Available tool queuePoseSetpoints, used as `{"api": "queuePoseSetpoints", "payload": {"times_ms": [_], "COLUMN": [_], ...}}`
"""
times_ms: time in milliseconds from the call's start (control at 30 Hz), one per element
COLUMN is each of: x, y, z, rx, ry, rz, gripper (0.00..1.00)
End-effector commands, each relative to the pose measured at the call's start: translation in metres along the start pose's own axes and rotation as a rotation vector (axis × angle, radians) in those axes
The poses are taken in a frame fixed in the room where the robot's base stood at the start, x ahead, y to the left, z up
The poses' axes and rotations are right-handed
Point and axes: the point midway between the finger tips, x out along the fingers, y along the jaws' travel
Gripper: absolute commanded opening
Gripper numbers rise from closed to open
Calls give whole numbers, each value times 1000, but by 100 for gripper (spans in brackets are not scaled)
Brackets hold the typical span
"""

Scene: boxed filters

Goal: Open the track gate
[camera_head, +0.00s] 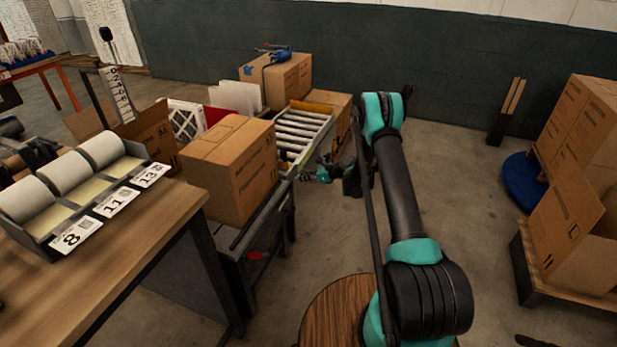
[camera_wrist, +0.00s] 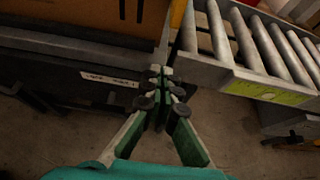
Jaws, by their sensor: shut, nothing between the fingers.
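The roller track (camera_head: 303,133) has pale metal rollers in a grey frame, and its rollers also show at the top right of the wrist view (camera_wrist: 250,40). At its near end, beside the carton, an upright grey strip with a yellow piece (camera_wrist: 178,12) shows in the wrist view; I cannot tell for sure whether this is the gate. My gripper (camera_wrist: 160,74) is shut and empty. Its fingertips are just in front of the gap between the dark bench edge and the track frame; contact is unclear. In the head view my gripper (camera_head: 308,175) is small beside the track's near end.
A large carton (camera_head: 230,170) sits on the dark bench (camera_head: 262,222) left of my gripper. A wooden table (camera_head: 125,255) with paper rolls and number cards stands at the left. Stacked cartons (camera_head: 580,130) stand at the right. Floor between track and right-hand cartons is mostly clear.

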Motion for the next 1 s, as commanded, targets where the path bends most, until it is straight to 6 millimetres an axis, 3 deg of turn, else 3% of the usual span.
{"api": "queuePoseSetpoints", "payload": {"times_ms": [233,533,1000], "x": [40,26,24], "y": [0,0,0], "z": [3,34,39], "rx": [-1,-1,-1], "ry": [0,0,2], "rz": [1,0,0], "gripper": [0,0,0]}}
